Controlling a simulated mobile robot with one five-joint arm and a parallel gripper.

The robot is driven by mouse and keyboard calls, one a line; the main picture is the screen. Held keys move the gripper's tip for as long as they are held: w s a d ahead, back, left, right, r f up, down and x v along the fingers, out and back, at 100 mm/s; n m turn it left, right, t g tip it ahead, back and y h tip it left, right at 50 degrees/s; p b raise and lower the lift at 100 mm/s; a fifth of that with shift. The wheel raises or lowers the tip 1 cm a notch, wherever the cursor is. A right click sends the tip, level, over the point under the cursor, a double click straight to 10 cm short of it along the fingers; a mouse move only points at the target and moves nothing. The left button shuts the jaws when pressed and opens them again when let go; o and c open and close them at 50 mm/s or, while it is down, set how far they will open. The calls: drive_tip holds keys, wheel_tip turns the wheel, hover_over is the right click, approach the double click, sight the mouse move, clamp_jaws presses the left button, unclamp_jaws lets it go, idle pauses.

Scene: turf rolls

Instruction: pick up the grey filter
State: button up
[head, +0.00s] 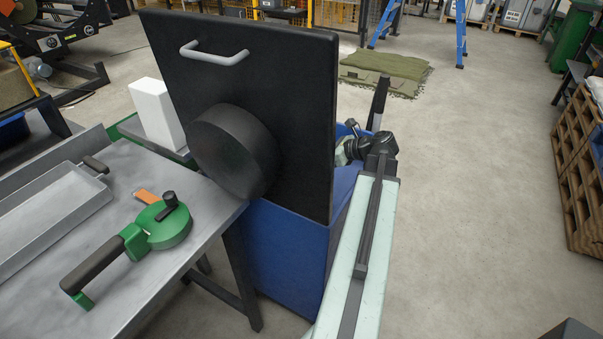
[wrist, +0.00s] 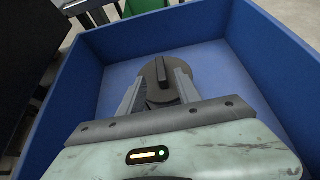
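The grey filter (wrist: 165,72) appears in the wrist view as a dark grey round disc with a raised ridge across its top. It is inside a blue bin (wrist: 80,92). My gripper (wrist: 160,84) points at it, with its two fingers apart on either side of the ridge. I see no clear contact between fingers and ridge. The fingers hide part of the disc's near side.
A black upright panel (head: 285,75) with a grey handle and dark round drum blocks the bin's near side. A metal table (head: 115,220) at left holds a green tool (head: 165,228) and a grey tray (head: 55,210). A white block (head: 157,112) stands behind.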

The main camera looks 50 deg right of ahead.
drive_tip(key=b+x, duration=0.1)
drive_tip(key=x, duration=0.3)
drive_tip(key=shift+w+d+b, duration=0.15)
drive_tip(key=shift+w+b, duration=0.15)
drive_tip(key=shift+r, duration=0.1)
clamp_jaws()
idle(0.9)
